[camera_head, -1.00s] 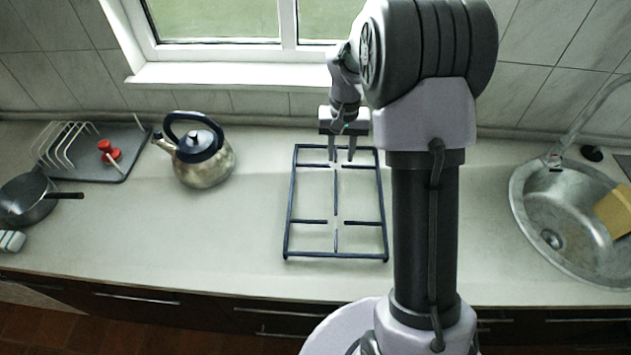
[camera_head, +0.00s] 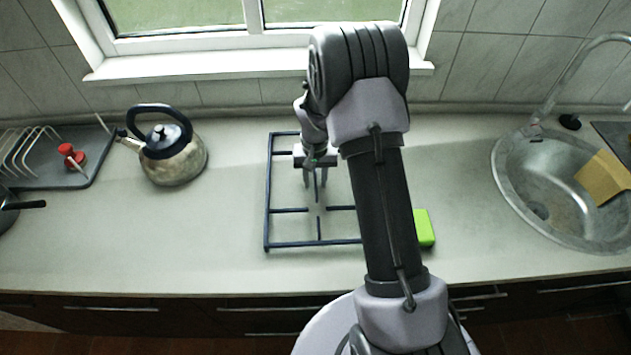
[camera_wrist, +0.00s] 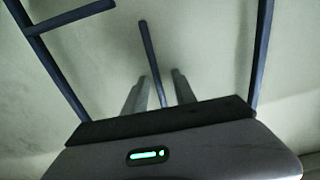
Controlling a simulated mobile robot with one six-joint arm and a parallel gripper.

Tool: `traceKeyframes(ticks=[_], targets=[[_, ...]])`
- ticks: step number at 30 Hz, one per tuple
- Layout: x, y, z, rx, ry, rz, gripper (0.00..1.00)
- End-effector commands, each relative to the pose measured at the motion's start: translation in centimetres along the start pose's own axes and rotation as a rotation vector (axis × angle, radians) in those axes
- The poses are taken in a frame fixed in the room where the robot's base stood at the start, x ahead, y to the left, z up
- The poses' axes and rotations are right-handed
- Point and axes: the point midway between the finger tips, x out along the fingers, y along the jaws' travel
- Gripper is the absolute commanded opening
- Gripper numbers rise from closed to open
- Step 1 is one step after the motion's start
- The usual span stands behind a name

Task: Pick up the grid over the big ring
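The grid (camera_head: 268,195) is a dark blue rectangular frame with short inner bars, lying flat on the pale counter; my arm hides its right part. No ring can be made out under it. My gripper (camera_head: 315,183) is over the far half of the grid, fingers pointing down. In the wrist view, the gripper's (camera_wrist: 158,82) two fingers are apart, one on each side of a short inner bar of the grid (camera_wrist: 150,50). The gripper is open and holds nothing; whether the fingers touch the bar I cannot tell.
A kettle (camera_head: 172,160) stands left of the grid, with a dark dish rack tray (camera_head: 75,178) further left. A bright green block (camera_head: 424,228) lies right of my arm. A metal sink (camera_head: 510,200) is at the right. The window wall is behind.

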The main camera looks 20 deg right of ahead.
Motion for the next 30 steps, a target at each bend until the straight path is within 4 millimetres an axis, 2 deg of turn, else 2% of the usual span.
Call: traceKeyframes(ticks=[2,7,8,30], targets=[[-0.16,0.00,-0.02,0.000,0.001,0.000,0.33],[-0.18,0.01,-0.02,0.000,0.000,0.000,0.01],[-0.18,0.01,-0.02,0.000,0.000,0.000,0.00],[-0.19,0.02,-0.03,0.000,0.001,0.000,0.00]])
